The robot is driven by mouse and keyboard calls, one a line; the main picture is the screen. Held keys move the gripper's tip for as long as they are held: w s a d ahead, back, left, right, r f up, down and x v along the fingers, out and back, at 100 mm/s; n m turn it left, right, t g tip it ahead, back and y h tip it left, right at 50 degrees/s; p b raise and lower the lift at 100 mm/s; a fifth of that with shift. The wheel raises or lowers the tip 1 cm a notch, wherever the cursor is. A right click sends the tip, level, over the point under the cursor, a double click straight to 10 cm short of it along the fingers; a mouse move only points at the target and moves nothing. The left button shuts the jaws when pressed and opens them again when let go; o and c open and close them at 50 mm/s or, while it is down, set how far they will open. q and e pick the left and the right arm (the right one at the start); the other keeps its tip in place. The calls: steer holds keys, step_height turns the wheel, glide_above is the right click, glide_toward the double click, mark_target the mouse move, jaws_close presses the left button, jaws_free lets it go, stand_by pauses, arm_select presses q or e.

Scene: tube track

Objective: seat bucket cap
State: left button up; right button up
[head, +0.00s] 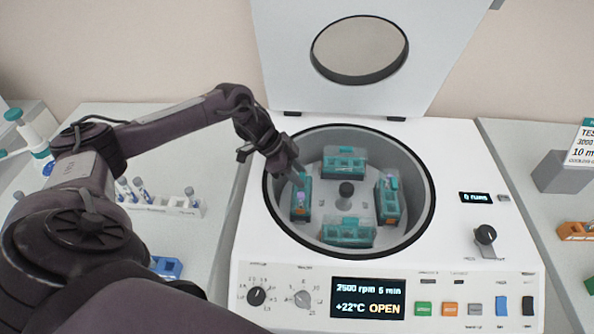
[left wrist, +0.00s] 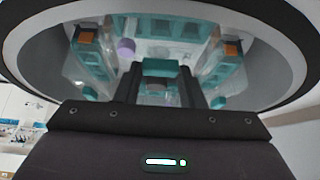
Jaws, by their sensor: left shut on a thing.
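The centrifuge (head: 460,160) stands open, with several teal buckets in its round bowl. My left gripper (head: 297,178) reaches into the bowl from the left, over that bucket's far end. In the left wrist view the fingers (left wrist: 159,88) are shut on a teal piece, the bucket cap (left wrist: 160,68). The cap is at the left bucket; I cannot tell whether it sits flat on it. My right gripper is out of view.
The raised lid (head: 450,30) stands behind the bowl. The bowl's dark rim (head: 432,190) and the central hub (head: 346,190) are close to the arm. A tube rack (head: 190,208) is on the left bench; a grey block (head: 560,172) is on the right bench.

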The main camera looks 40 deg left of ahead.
arm_select(q)
steer(key=o, duration=1)
steer(key=shift+o, duration=0.2)
steer(key=shift+s+a+r, duration=0.15)
steer(key=shift+a+r, duration=0.15)
steer(key=shift+r, duration=0.15)
steer(key=b+v, duration=0.2)
steer(key=v, duration=0.4)
steer(key=shift+s+r, duration=0.15)
steer(key=shift+r, duration=0.2)
steer(key=shift+a, duration=0.1)
